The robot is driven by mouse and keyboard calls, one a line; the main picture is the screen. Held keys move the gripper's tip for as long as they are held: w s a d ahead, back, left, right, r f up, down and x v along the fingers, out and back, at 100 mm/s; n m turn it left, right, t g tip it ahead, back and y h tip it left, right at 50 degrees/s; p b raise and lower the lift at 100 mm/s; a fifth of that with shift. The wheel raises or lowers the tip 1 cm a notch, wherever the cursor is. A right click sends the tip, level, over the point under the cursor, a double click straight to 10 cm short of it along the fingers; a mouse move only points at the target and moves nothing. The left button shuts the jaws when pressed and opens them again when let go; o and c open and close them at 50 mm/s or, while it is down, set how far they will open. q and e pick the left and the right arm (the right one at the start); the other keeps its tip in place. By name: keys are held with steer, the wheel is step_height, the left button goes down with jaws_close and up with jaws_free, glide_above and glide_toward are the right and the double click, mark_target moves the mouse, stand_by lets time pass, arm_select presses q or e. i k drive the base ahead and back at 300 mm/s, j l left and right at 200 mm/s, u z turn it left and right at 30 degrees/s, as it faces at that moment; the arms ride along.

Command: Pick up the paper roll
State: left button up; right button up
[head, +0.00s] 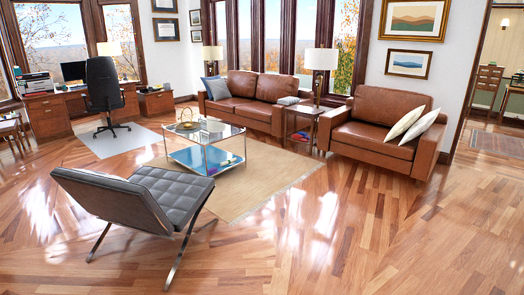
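I cannot make out a paper roll in the head view. A glass coffee table (207,145) stands in the middle left with small items on top and on its blue lower shelf, too small to tell apart. A wooden desk (50,118) at the far left holds a printer or stack of papers and a monitor, also small. Neither of my grippers shows in this view.
A black lounge chair (135,198) stands in the near left. A brown sofa (245,98), a side table (302,122) and a brown armchair (380,125) line the back. An office chair (103,88) is by the desk. The wooden floor (350,235) is clear in front and right.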

mark_target(228, 162)
steer(key=i, duration=2.8)
